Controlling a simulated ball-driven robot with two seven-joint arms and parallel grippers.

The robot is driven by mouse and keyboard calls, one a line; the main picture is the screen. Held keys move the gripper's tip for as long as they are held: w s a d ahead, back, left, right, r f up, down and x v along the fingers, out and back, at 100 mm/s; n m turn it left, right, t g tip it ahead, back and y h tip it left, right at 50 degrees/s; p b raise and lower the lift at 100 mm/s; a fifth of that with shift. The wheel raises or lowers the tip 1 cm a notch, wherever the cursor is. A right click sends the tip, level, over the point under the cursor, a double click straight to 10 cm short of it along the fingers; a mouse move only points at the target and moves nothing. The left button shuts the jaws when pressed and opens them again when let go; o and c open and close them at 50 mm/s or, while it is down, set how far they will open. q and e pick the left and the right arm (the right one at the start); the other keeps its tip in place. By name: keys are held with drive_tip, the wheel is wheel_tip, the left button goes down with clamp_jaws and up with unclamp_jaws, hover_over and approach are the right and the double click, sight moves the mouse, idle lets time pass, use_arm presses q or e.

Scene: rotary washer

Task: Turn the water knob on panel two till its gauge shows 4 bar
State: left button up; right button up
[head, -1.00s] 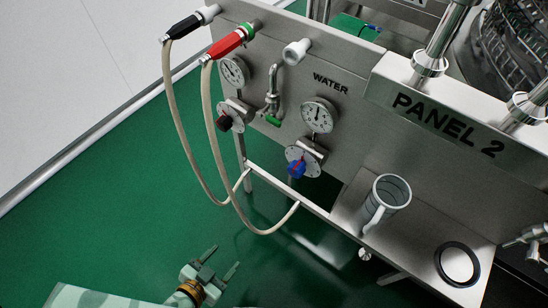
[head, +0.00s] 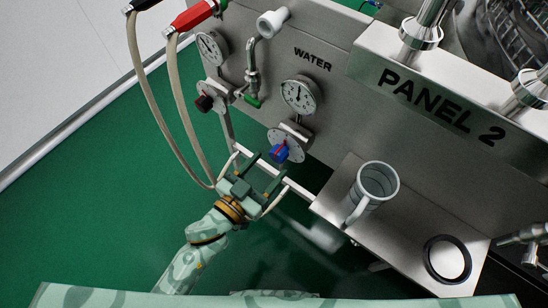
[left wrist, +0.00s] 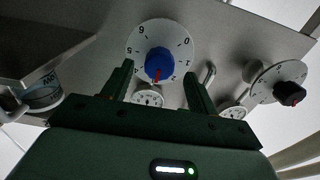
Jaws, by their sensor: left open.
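The blue water knob (head: 279,153) with a red pointer sits on a round dial plate on panel two (head: 440,110). In the left wrist view the blue knob (left wrist: 159,64) is ahead, between my fingers in the picture, on a white numbered dial (left wrist: 160,35). The water gauge (head: 299,95) is above the knob; its needle looks roughly upright, but its reading is too small to tell. My left gripper (head: 268,174) is open and empty, just below and in front of the knob, apart from it. My right gripper is not in view.
A second gauge (head: 211,48) and dark red-marked knob (head: 204,103) are to the left. Two hoses (head: 180,110) hang close to my left gripper. A metal mug (head: 375,185) and black ring (head: 447,259) are on the shelf (head: 400,240) at right.

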sight(274, 159)
use_arm(q)
drive_tip(key=shift+b+x, duration=0.3)
drive_tip(key=shift+x, duration=1.4)
drive_tip(key=c, duration=1)
drive_tip(key=shift+m, duration=0.4)
drive_tip(key=m+p, duration=0.1)
drive_tip(key=m, duration=0.2)
drive_tip(key=shift+m, duration=0.4)
drive_tip(key=m, duration=0.4)
drive_tip(key=shift+a, duration=0.1)
drive_tip(key=o, duration=1)
